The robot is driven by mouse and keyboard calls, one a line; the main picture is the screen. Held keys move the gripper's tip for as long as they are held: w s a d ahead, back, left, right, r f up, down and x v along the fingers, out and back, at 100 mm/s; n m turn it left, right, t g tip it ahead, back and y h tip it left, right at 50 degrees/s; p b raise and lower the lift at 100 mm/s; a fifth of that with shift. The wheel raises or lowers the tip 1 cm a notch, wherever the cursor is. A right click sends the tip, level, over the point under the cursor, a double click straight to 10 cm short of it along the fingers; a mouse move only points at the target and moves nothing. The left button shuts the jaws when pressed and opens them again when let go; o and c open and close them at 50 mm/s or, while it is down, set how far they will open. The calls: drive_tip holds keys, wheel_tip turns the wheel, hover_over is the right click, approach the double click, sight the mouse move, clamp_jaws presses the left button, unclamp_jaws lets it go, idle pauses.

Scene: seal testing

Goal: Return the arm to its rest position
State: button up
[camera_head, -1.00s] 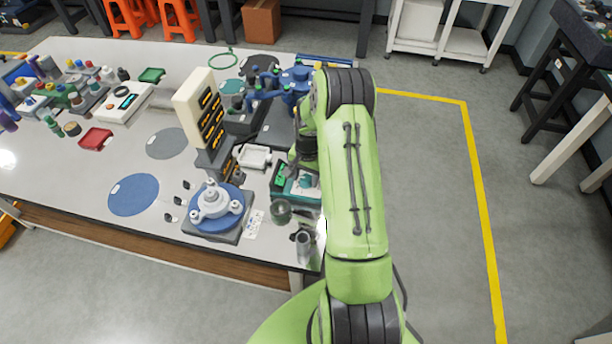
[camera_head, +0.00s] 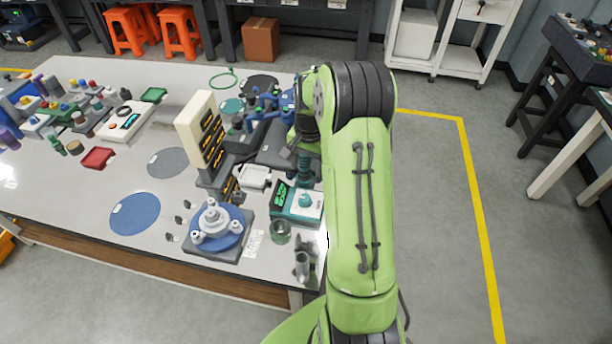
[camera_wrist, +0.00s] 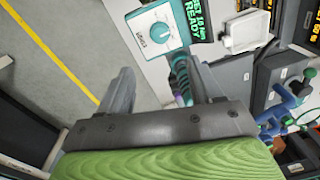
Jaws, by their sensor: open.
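My green arm (camera_head: 362,190) reaches up from the lower right of the head view and bends over the bench's right end. My gripper (camera_wrist: 162,92) shows from close by in the wrist view, with two grey fingers spread apart and nothing held between them. In the head view the arm partly hides the gripper, which is above the bench near the device with a green display. A teal and purple upright piece (camera_wrist: 182,78) shows beside the right finger in the wrist view; I cannot tell how far below it is.
The white device with a teal knob (camera_head: 303,203) stands at the bench's right edge, beside a small glass jar (camera_head: 280,232). A beige tower (camera_head: 200,130) and a round blue fixture (camera_head: 217,228) stand left of it. Floor right of the arm is clear.

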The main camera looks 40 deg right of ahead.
drive_tip(key=shift+r, duration=0.45)
drive_tip(key=s+a+r+n+t+h, duration=0.1)
drive_tip(key=s+a+r+n, duration=0.25)
drive_tip(key=a+r, duration=0.3)
drive_tip(key=s+a+r+n+t, duration=0.1)
drive_tip(key=s+a+r+n, duration=0.1)
drive_tip(key=s+a+r, duration=0.35)
drive_tip(key=s+a+r+n+t, duration=0.1)
drive_tip(key=s+a+r+n, duration=0.1)
drive_tip(key=s, duration=0.5)
drive_tip(key=s+a+r+n+t, duration=0.2)
drive_tip(key=s+a+r+n, duration=0.1)
drive_tip(key=s+a+n, duration=0.1)
drive_tip(key=s+a, duration=0.1)
drive_tip(key=s, duration=0.1)
drive_tip(key=shift+s+a+y, duration=0.4)
drive_tip(key=shift+r, duration=0.1)
